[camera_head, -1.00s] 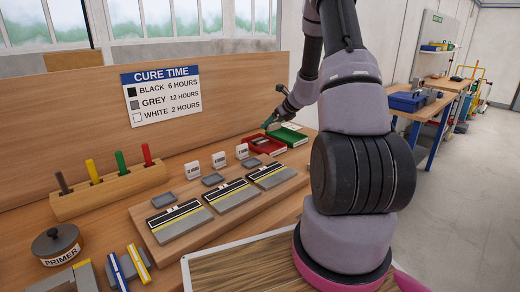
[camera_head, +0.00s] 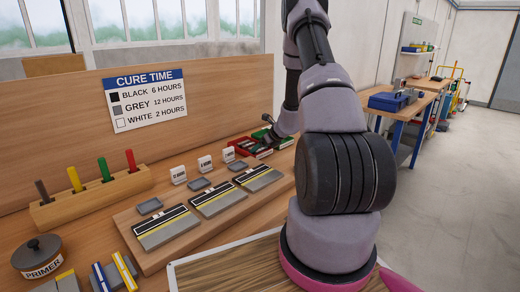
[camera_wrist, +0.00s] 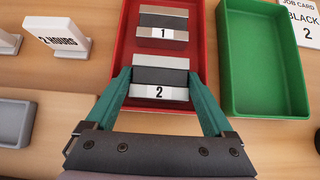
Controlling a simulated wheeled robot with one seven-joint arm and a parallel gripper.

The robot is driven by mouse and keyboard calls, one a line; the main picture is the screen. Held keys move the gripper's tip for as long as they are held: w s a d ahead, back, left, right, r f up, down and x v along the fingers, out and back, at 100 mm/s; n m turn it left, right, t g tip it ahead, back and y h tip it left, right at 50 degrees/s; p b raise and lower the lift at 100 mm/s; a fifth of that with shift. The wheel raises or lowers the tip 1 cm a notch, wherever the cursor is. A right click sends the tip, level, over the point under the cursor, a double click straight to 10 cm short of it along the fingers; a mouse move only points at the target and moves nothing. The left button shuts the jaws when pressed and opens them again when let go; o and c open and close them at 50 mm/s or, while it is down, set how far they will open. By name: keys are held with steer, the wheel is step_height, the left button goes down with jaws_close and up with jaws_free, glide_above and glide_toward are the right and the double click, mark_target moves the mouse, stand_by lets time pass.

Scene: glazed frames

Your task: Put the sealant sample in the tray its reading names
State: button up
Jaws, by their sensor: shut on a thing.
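My gripper (camera_wrist: 158,78) is shut on sample block 2 (camera_wrist: 160,92), with one teal finger at each side. The block has a dark band between pale strips and a label reading 2. It is at the near end of the red tray (camera_wrist: 122,48); I cannot tell whether it touches the floor. Sample block 1 (camera_wrist: 163,33) lies farther back in that tray. The green tray (camera_wrist: 232,60) on the right looks empty. A job card (camera_wrist: 303,22) reads BLACK 2. The cure time sign (camera_head: 146,100) lists black 6, grey 12, white 2 hours.
A white card (camera_wrist: 60,38) left of the red tray reads HOURS; its number is unclear. A grey dish (camera_wrist: 12,122) lies nearer. In the head view, a wooden board (camera_head: 175,255) bears several sealant strips, and my arm partly hides the trays. A primer pot (camera_head: 38,255) stands front left.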

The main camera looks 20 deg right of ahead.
steer(key=shift+f, duration=0.1)
steer(key=o, duration=1.4)
